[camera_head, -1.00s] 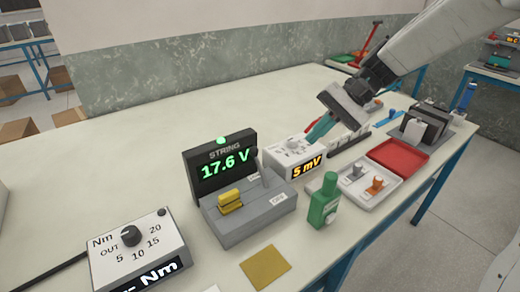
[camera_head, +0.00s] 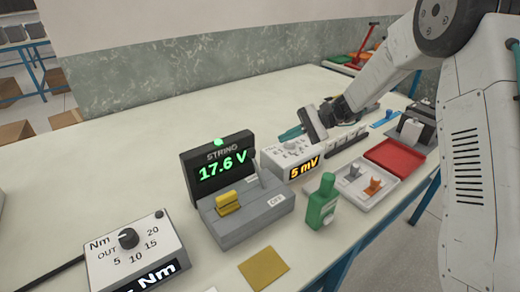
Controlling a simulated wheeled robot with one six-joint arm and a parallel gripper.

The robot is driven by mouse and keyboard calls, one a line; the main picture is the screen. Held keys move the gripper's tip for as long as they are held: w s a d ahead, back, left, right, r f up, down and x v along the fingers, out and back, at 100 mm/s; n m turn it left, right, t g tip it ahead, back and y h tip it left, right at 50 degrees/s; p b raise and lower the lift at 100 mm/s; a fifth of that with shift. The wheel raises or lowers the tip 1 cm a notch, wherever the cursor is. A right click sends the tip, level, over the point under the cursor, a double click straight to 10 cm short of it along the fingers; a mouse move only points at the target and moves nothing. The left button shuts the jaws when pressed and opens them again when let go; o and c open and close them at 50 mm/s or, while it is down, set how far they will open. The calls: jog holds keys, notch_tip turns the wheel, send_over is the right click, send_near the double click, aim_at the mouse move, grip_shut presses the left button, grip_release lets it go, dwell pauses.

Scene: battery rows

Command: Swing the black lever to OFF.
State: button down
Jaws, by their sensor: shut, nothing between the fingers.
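The grey switch box (camera_head: 245,228) stands on the table in front of the STRING display (camera_head: 218,165), which reads 17.6 V with a green lamp lit on top. A thin lever (camera_head: 259,173), grey rather than black in this view, stands up at the back right of the box, tilted a little left. A label reading OFF (camera_head: 277,200) is at the right end. A yellow handle (camera_head: 228,202) sits at the left of the box.
The 5 mV meter (camera_head: 290,158) stands right of the box. A green bottle (camera_head: 321,203) stands in front of it. A white tray (camera_head: 378,199) and red tray (camera_head: 394,156) lie right. A Nm dial box (camera_head: 138,249) is front left. The table's back left is clear.

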aim_at(257, 169)
jog(key=x, duration=1)
jog(key=shift+s+a+r, duration=0.1)
